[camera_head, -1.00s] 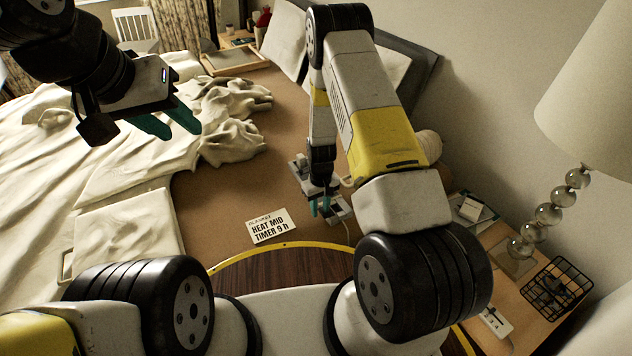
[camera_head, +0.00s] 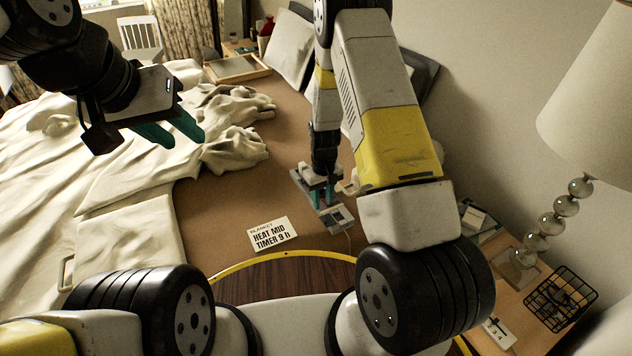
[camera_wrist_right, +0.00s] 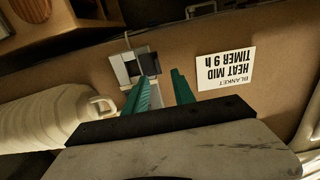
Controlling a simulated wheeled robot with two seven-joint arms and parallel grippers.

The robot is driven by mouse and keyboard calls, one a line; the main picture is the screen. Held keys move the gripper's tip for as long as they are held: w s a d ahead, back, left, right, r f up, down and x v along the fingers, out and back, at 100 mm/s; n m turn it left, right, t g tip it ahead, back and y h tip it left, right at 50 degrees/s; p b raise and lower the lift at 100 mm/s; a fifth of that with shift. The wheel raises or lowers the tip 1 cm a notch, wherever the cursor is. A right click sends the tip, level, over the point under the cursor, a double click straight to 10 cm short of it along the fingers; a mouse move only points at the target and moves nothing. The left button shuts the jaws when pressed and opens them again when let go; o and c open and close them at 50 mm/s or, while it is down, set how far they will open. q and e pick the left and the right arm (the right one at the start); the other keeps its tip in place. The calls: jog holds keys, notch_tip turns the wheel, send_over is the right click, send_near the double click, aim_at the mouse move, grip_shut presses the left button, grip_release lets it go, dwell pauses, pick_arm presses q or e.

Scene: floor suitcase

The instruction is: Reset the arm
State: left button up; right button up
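My left gripper (camera_head: 176,128) has teal fingers spread apart and is empty, held above the rumpled bedding at the left. My right gripper (camera_head: 324,198) is over a small grey and white control device (camera_head: 340,216) on the brown bed surface. In the right wrist view its two teal fingers (camera_wrist_right: 163,84) are apart with nothing between them. The device (camera_wrist_right: 122,66) there lies beyond the left finger, which partly hides it; I cannot tell whether they touch.
A white card (camera_head: 269,235) reading "HEAT MID TIMER 9 h" lies on the brown surface (camera_head: 215,225). Cream bedding (camera_head: 110,190) covers the left. A bedside table (camera_head: 505,285) at the right holds a lamp (camera_head: 550,225) and a black wire basket (camera_head: 560,298).

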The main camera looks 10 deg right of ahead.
dwell(0.3)
jog(key=s+r+m+t+y, duration=0.2)
jog(key=s+r+t, duration=0.1)
jog(key=r, duration=2.3)
jog(key=s+d+r+m+t, duration=0.1)
jog(key=s+r+t, duration=0.2)
jog(key=s+r, duration=1.3)
jog(key=s, duration=0.4)
jog(key=shift+d, duration=0.4)
